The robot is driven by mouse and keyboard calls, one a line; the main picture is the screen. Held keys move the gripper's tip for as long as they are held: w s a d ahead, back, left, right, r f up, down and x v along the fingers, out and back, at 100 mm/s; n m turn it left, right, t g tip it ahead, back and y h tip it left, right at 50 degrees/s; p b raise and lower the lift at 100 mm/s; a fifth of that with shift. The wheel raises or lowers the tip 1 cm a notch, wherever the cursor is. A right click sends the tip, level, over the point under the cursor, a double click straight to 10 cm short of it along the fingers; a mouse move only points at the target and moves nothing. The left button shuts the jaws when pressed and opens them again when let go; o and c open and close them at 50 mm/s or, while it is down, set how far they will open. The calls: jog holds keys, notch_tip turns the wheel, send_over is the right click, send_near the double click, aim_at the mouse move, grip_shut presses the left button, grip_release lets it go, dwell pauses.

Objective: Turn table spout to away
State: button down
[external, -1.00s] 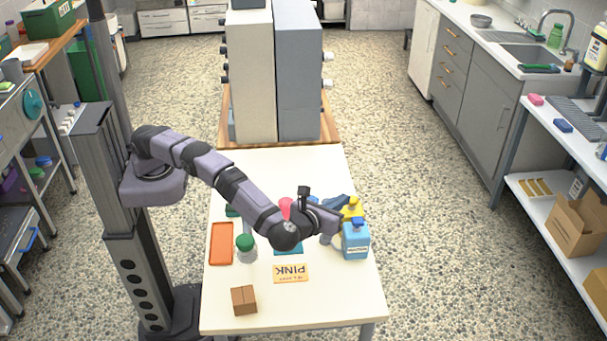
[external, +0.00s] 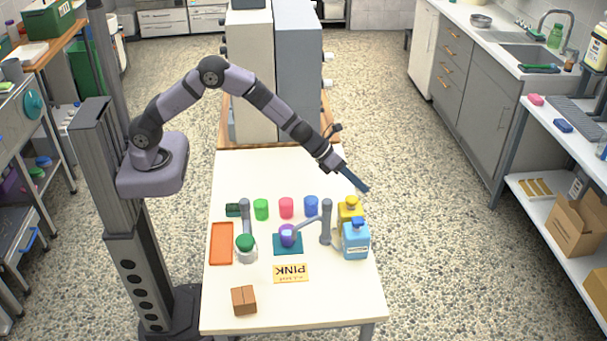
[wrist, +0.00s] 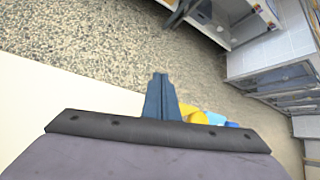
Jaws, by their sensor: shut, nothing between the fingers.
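The table spout is a grey post (external: 326,225) on the right half of the white table, with a thin arm (external: 307,224) reaching left from it. The spout's end is over or beside a purple cup (external: 287,236) on a teal mat (external: 279,251). My gripper (external: 361,185) is shut and empty, raised above the table's right edge, behind and to the right of the post and not touching it. In the wrist view my gripper's fingers (wrist: 160,93) are together. The spout does not show there.
A yellow bottle (external: 350,208) and a blue pump bottle (external: 356,238) stand just right of the post. Green, pink and blue cups (external: 286,208) stand in a row behind. A second grey post (external: 246,213), jar (external: 246,249) and orange tray (external: 221,243) are left.

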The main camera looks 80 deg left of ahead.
jog(key=s+r+n+h+p, duration=0.1)
jog(key=s+r+n+h, duration=0.2)
jog(key=s+n+h, duration=0.7)
jog(key=s+n, duration=1.1)
jog(key=s, duration=0.6)
jog(key=shift+r+n+g+p, duration=0.25)
jog(key=shift+n+g+p, duration=0.05)
jog(key=shift+g+p, duration=0.1)
jog(key=p+x, duration=0.4)
jog(key=x, duration=0.8)
jog(key=shift+s+d+r, duration=0.1)
jog(key=shift+d+r, duration=0.1)
jog(key=shift+x, duration=0.8)
jog(key=shift+f, duration=0.1)
